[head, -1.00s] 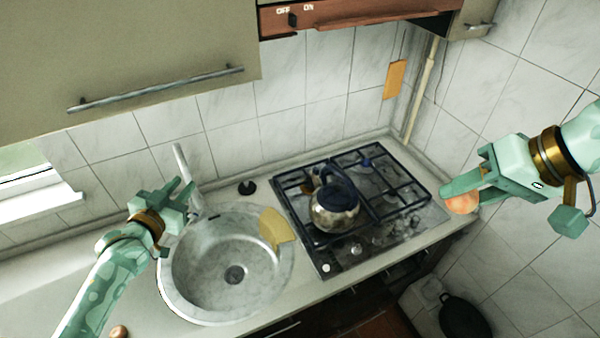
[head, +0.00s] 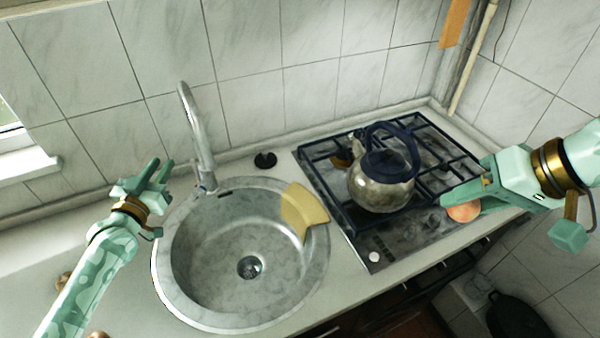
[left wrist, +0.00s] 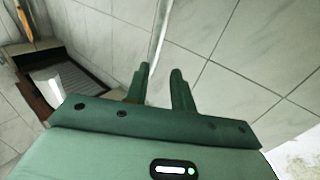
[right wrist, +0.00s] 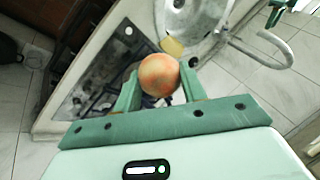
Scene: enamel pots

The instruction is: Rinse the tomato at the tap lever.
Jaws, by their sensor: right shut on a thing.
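The tomato (head: 463,211), orange-red and round, is held between the fingers of my right gripper (head: 456,204), in front of the stove's right side in the head view. It shows large between both fingertips in the right wrist view (right wrist: 158,76). The tap (head: 197,135) is a curved metal spout behind the sink (head: 180,290); I cannot clearly make out its lever. The tap also shows in the right wrist view (right wrist: 272,45). My left gripper (head: 160,170) is open and empty, left of the tap. Its fingers (left wrist: 160,82) stand apart in the left wrist view.
A yellow cloth-like piece (head: 305,209) lies over the sink's right rim. A kettle (head: 380,185) stands on the stove (head: 325,150), right of the sink. A small dark plug-like object (head: 265,160) sits behind the sink. The basin is empty.

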